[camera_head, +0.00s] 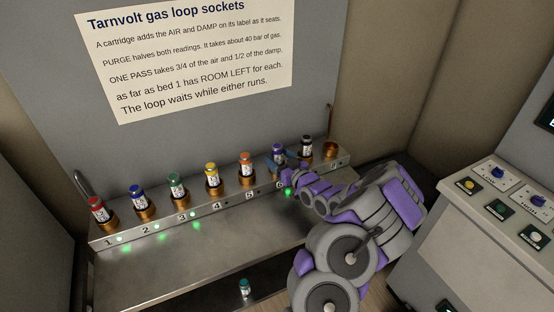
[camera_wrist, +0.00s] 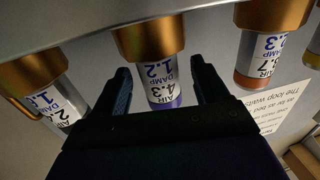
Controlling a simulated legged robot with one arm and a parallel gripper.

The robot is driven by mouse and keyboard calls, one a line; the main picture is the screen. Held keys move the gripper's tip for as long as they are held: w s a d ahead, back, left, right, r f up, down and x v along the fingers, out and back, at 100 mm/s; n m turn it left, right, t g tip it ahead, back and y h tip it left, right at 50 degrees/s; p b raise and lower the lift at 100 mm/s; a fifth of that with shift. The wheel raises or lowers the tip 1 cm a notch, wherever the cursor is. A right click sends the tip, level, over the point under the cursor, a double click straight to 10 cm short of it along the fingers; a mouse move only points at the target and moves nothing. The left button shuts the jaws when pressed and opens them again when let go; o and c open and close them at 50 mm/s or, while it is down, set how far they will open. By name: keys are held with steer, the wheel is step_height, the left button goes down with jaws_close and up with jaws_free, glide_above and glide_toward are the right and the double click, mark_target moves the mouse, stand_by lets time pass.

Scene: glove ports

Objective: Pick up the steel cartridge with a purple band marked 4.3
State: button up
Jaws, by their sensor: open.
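The steel cartridge with a purple band (camera_wrist: 165,88) has a label reading AIR 4.3, DAMP 1.2. It sits in a brass socket (camera_wrist: 150,38) in the wrist view. In the head view the same cartridge (camera_head: 278,149) stands near the number 6 on the rack, partly hidden by my gripper. My gripper (camera_wrist: 161,76) is open, with one dark finger on each side of the cartridge. I see a gap on both sides, and neither finger clearly touches it. My gripper also shows in the head view (camera_head: 283,170), small and partly merged with the cartridge.
An orange-banded cartridge (camera_wrist: 260,60) and another cartridge (camera_wrist: 57,102) stand close on either side. The rack (camera_head: 215,205) holds several other cartridges; its far-right socket (camera_head: 331,149) is empty. A teal-topped cartridge (camera_head: 244,287) stands low in front. A button console (camera_head: 500,205) is at right.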

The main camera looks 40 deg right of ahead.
steer(key=shift+d, duration=0.1)
steer(key=c, duration=1.3)
steer(key=shift+r, duration=0.1)
steer(key=shift+c, duration=0.2)
